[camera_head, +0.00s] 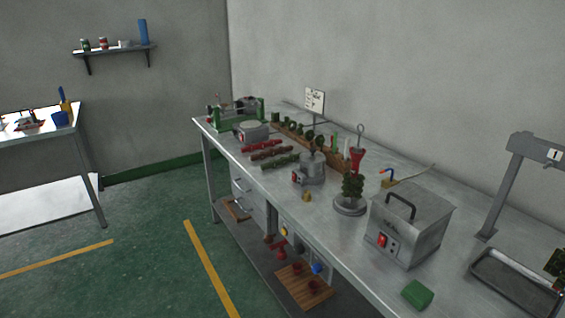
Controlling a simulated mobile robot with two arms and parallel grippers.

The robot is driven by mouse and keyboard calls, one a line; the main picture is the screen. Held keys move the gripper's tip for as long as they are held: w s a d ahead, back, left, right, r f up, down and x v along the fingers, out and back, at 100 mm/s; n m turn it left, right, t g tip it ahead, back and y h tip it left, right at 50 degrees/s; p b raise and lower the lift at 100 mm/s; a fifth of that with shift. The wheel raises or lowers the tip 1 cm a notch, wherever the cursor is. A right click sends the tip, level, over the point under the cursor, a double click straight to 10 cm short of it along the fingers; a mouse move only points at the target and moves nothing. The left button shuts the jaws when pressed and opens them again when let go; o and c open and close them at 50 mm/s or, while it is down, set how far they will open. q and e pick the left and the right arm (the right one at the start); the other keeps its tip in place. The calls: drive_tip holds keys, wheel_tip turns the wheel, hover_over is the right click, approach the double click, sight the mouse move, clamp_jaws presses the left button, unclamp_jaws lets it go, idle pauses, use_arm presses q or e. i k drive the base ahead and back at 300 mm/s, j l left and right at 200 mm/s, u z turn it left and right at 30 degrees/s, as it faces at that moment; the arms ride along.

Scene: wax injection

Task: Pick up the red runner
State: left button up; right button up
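A long red piece (261,145), which looks like the red runner, lies flat on the metal workbench (340,236), toward its far end. A brown-red bar (270,153) and a dark green bar (280,161) lie beside it, roughly parallel and nearer to me. The pieces are small in the view, so their fine shape is hard to tell. Neither of my grippers is in view.
A grey box machine (410,226), a green block (417,294), a green wax tree (352,188) and a metal pot (312,168) stand nearer on the bench. A green-framed device (238,112) is at the far end. The green floor (150,230) left of the bench is clear.

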sight(251, 147)
drive_tip(key=i+j+z, duration=0.1)
drive_tip(key=z, duration=0.45)
drive_tip(key=i+j+z, duration=0.15)
drive_tip(key=i+j, duration=0.15)
drive_tip(key=i+j+z, duration=0.35)
drive_tip(key=i+j, duration=0.25)
drive_tip(key=j, duration=0.25)
drive_tip(key=i+j+z, duration=0.15)
drive_tip(key=j, duration=0.3)
drive_tip(key=i, duration=0.1)
